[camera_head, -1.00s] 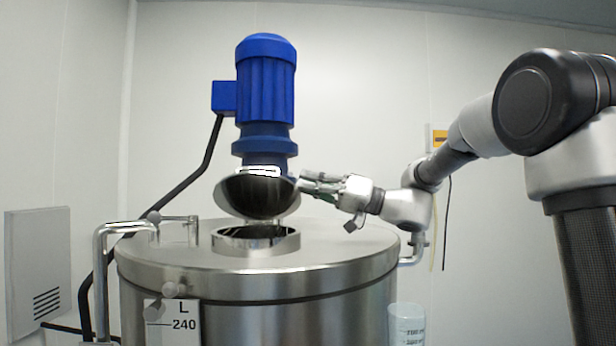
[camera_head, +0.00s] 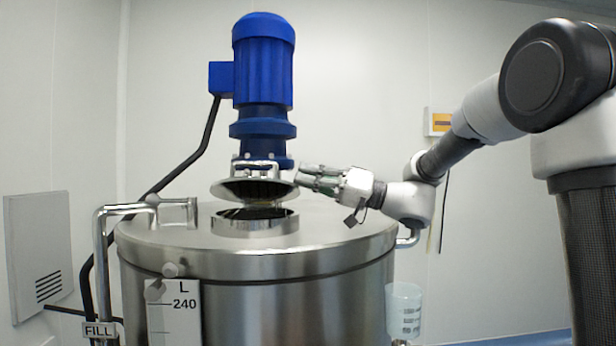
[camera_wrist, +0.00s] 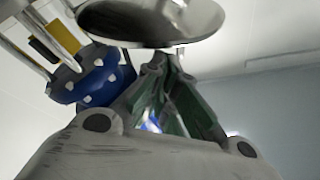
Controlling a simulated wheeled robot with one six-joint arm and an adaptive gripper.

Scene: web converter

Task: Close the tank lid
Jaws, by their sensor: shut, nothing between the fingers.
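The tank (camera_head: 345,245) is a wide steel vessel with a flat top. Its round lid (camera_head: 252,189) hangs tilted a little above the raised opening ring (camera_head: 255,224), with a dark gap between them. My gripper (camera_head: 301,175) is shut and empty, its fingertips at the right edge of the lid; I cannot tell whether they touch. In the wrist view the lid (camera_wrist: 152,22) shows as a grey disc just past the fingertips (camera_wrist: 163,62). The lid's hinge side is partly hidden behind it.
A blue motor (camera_head: 263,75) stands on the tank top behind the lid. A bent steel pipe (camera_head: 105,222) rises at the left, and a black cable (camera_head: 190,165) runs down from the motor. A clear graduated beaker (camera_head: 404,312) is at the tank's right side.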

